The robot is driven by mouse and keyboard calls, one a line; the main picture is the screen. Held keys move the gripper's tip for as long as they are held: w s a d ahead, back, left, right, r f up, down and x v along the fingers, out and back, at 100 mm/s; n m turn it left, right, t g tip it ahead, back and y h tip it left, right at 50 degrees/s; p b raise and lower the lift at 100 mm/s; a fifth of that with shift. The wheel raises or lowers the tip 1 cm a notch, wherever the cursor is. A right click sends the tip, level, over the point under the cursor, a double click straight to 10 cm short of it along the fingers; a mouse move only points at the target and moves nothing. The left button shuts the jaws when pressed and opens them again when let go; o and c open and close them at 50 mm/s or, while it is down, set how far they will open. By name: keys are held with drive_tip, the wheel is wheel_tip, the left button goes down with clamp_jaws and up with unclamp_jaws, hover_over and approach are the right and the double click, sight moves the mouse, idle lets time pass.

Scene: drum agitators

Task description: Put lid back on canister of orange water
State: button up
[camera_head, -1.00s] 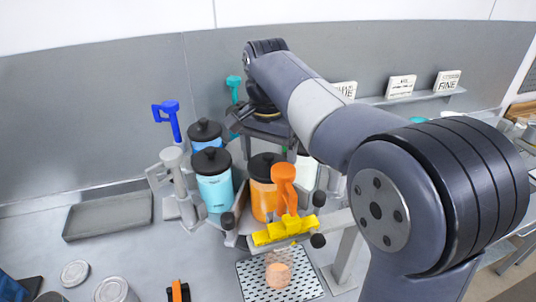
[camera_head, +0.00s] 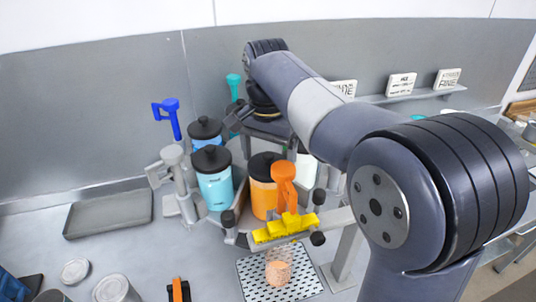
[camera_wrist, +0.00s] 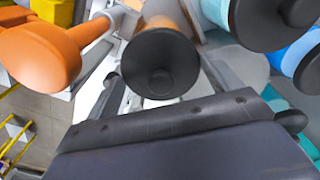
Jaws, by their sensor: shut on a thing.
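The orange canister (camera_head: 262,197) stands upright near the middle of the head view, behind an orange handled tool. Its black lid (camera_head: 263,165) is over its mouth; I cannot tell whether it sits fully down. In the wrist view the round black lid (camera_wrist: 160,58) with its knob faces me, with a bit of orange canister (camera_wrist: 166,12) beyond it. My gripper (camera_wrist: 160,86) is shut on the lid, its grey fingers on either side of the knob. In the head view my gripper comes in above and behind the canister, its fingertips mostly hidden.
A light blue canister (camera_head: 214,190) with a black lid stands close on the left, another blue one behind it. The orange tool (camera_head: 284,180) and a yellow block (camera_head: 283,228) are in front. An empty grey tray (camera_head: 108,213) lies left. Cards stand on a back shelf.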

drive_tip(key=o, duration=0.8)
drive_tip(key=shift+r, duration=3.5)
clamp_jaws()
drive_tip(key=shift+f, duration=0.1)
drive_tip(key=shift+f+b, duration=1.2)
drive_tip(key=shift+f, duration=0.75)
